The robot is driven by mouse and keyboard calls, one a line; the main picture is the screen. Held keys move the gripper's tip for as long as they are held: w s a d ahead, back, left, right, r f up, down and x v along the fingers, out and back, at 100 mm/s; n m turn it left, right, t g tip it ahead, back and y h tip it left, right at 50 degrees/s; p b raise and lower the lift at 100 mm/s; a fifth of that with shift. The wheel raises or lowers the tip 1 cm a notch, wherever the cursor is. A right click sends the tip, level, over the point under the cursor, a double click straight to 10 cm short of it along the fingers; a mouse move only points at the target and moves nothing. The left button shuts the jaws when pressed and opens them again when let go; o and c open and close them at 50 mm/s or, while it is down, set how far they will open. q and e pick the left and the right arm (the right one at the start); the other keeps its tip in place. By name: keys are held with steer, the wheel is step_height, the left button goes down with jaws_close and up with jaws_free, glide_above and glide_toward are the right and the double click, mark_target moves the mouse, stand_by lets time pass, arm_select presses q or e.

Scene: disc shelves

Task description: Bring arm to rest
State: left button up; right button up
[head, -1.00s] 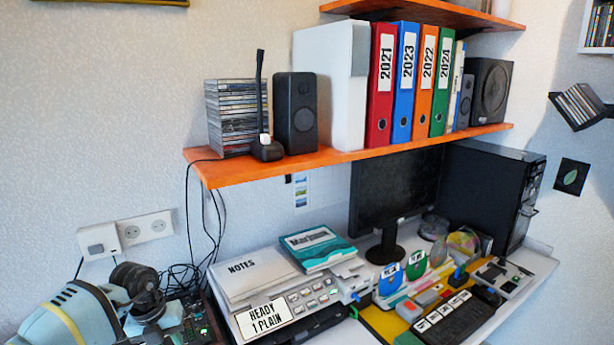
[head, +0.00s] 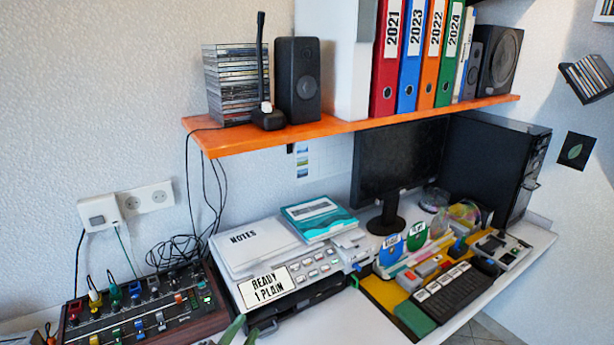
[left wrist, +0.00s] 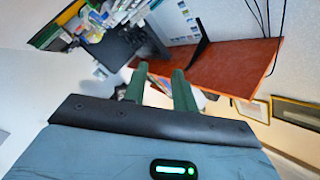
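My left gripper (head: 241,333) just enters the head view at the bottom edge, where its two green fingertips show over the white desk in front of the printer. In the left wrist view, its two green fingers (left wrist: 159,88) stand apart with nothing held between them. The rest of my left arm is out of the head view. My right gripper is in neither view.
A mixer (head: 140,310) and the printer marked READY 1 PLAIN (head: 268,288) stand near the left gripper. An orange shelf (head: 350,125) with binders hangs above. A monitor (head: 395,165) and keyboard (head: 450,295) are right. Bare desk (head: 345,325) lies in front.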

arm_select(q)
steer(key=s+a+f+n+g+y, duration=0.2)
steer(key=s+a+f+n, duration=0.1)
steer(key=s+f, duration=0.1)
steer(key=s+a+f+n+g+y, duration=0.3)
steer(key=s+a+f, duration=0.1)
steer(key=s, duration=0.2)
steer(key=s+a+f+n+g+y, duration=0.2)
steer(key=s+a+f+n+y, duration=0.1)
steer(key=s, duration=0.3)
steer(key=shift+a+f+n+g, duration=0.25)
steer(key=shift+f+n+g, duration=0.15)
steer(key=shift+f+n, duration=0.2)
steer(key=s+f+n+g+h, duration=0.2)
steer(key=s+g, duration=0.7)
steer(key=s, duration=1.1)
steer(key=w+d+f+t+h, duration=0.1)
steer(key=w+d+f+t, duration=0.1)
steer(key=w+f+t, duration=0.4)
steer(key=shift+d+f+t, duration=0.25)
steer(key=shift+f+t, duration=0.85)
steer(key=shift+f, duration=0.9)
